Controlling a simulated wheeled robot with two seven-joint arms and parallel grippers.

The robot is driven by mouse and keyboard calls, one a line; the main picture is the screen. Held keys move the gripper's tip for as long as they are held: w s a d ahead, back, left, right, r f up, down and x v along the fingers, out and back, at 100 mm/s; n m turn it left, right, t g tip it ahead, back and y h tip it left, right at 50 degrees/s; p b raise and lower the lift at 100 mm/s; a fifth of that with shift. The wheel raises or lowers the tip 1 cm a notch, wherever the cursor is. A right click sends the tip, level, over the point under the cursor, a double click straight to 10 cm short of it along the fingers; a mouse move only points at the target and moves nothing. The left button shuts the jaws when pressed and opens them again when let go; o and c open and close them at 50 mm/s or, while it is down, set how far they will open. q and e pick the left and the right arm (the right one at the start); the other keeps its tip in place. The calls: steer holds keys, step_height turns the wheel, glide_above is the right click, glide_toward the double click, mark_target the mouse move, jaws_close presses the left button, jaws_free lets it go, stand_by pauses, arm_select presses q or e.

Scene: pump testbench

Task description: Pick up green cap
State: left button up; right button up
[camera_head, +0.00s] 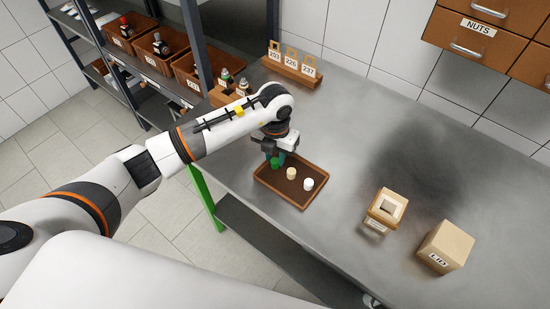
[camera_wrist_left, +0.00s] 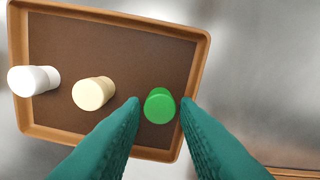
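The green cap (camera_head: 275,163) stands at the left end of a brown tray (camera_head: 296,201) on the metal table. In the left wrist view the green cap (camera_wrist_left: 159,106) lies between the two teal fingertips of my left gripper (camera_wrist_left: 160,103). The fingers are spread, with a small gap on each side of the cap. In the head view my left gripper (camera_head: 277,158) is over the tray's left end and partly covers the cap. My right gripper is in neither view.
A cream cap (camera_head: 291,173) and a white cap (camera_head: 308,184) stand in the same tray. A small wooden box (camera_head: 386,208) and a box marked LID (camera_head: 445,246) are to the right. A wooden tag rack (camera_head: 291,70) stands at the back. The table between is clear.

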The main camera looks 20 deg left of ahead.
arm_select(q)
steer(key=shift+f, duration=0.8)
jaws_close()
